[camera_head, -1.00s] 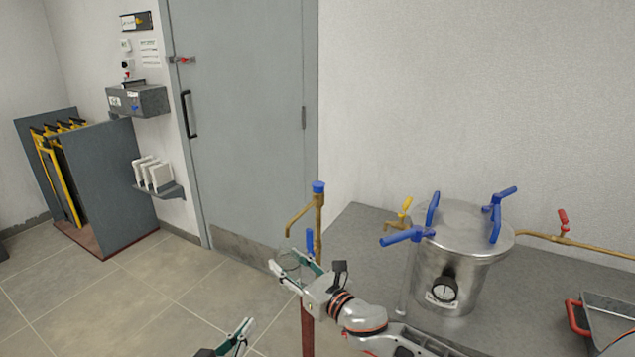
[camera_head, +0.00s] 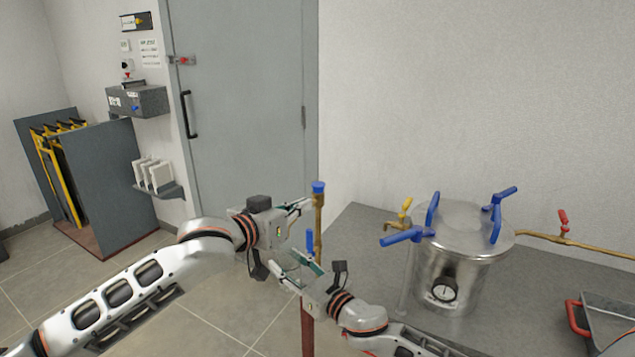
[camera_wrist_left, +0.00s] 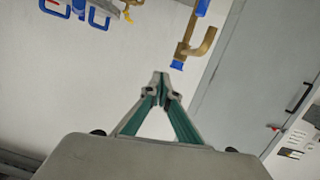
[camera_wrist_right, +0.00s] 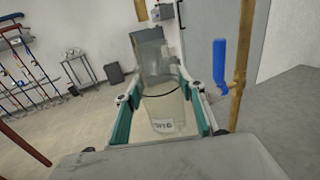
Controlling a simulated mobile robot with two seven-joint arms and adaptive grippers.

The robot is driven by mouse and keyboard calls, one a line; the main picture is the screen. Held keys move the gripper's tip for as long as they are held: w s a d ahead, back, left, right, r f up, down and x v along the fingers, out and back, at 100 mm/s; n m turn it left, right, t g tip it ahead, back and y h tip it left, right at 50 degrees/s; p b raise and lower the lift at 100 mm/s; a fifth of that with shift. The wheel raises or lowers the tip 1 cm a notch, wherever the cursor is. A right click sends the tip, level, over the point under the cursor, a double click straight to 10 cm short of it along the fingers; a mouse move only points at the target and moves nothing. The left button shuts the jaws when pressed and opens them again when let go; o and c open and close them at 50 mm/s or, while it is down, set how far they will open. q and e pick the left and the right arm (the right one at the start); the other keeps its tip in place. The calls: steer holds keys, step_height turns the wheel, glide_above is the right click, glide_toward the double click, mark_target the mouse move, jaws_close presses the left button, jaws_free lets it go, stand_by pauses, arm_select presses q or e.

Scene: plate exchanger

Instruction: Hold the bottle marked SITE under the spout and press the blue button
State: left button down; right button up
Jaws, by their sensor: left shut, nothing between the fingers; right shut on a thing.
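The brass spout (camera_head: 318,225) stands on an upright pipe at the near table edge, with the blue button (camera_head: 318,187) on top. They also show in the left wrist view, the button (camera_wrist_left: 178,66) beside the curved spout (camera_wrist_left: 203,45). My left gripper (camera_head: 307,202) is shut and empty, its tips close beside the button with a small gap. It hides the spout's outlet in the head view. Whether the bottle is exactly under the outlet is hidden.
A blue lever (camera_wrist_right: 220,65) hangs on the pipe beside the bottle. A steel vessel (camera_head: 455,270) with blue handles and a gauge stands on the grey table (camera_head: 362,225). A red-handled tray (camera_head: 610,318) is at the right.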

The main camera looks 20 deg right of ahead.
arm_select(q)
steer(key=w+r+y, duration=0.1)
steer(key=w+r, duration=0.2)
steer(key=r, duration=0.3)
steer(key=shift+r+t, duration=0.3)
steer(key=shift+r, duration=0.1)
steer(key=shift+w+d, duration=0.15)
glide_above(318, 187)
steer(key=shift+f, duration=1.2)
steer(key=f, duration=0.2)
steer(key=s+f, duration=0.1)
steer(key=f, duration=0.1)
steer(key=shift+a, duration=0.25)
steer(key=shift+f, duration=0.1)
